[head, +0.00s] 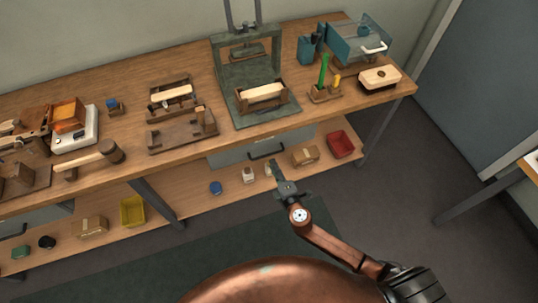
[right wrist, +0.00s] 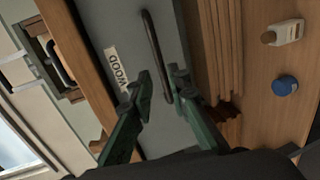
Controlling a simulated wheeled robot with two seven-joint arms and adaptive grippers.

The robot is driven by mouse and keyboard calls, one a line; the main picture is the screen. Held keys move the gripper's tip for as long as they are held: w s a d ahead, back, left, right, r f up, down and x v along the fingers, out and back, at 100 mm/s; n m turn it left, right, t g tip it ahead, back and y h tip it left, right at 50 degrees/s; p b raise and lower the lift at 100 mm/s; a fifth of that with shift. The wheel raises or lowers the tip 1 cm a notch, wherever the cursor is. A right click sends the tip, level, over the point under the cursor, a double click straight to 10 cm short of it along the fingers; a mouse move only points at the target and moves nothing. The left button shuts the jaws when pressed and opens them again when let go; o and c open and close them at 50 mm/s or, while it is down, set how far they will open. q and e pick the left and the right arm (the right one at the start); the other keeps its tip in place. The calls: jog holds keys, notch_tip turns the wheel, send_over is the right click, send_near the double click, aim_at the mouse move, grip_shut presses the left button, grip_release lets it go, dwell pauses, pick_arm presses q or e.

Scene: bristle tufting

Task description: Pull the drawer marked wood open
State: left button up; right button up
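The drawer marked wood (head: 232,156) is a grey front under the bench top, and it looks closed. Its white WOOD label (right wrist: 117,68) shows in the right wrist view. Its dark bar handle (head: 266,151) also shows in the right wrist view (right wrist: 153,42). My right gripper (head: 275,167) is in front of the drawer, near the handle. In the right wrist view its green fingers (right wrist: 159,78) are open, one on each side of the handle's near end. I cannot tell whether they touch it. My left gripper is not in view.
The lower shelf below the drawer holds a white bottle (head: 249,175), a blue round item (head: 215,188), a cardboard box (head: 305,155) and a red bin (head: 341,144). A press (head: 246,75) and several tools stand on the bench top. The floor in front is clear.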

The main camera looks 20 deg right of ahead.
aim_at(268, 154)
jog(key=b+x, duration=0.1)
jog(key=x, duration=0.6)
jog(key=shift+f, duration=0.1)
jog(key=shift+w, duration=0.3)
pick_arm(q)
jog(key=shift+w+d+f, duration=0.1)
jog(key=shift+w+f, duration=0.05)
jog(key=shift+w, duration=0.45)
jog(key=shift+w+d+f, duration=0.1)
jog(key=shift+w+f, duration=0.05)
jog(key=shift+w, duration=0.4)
pick_arm(e)
grip_shut()
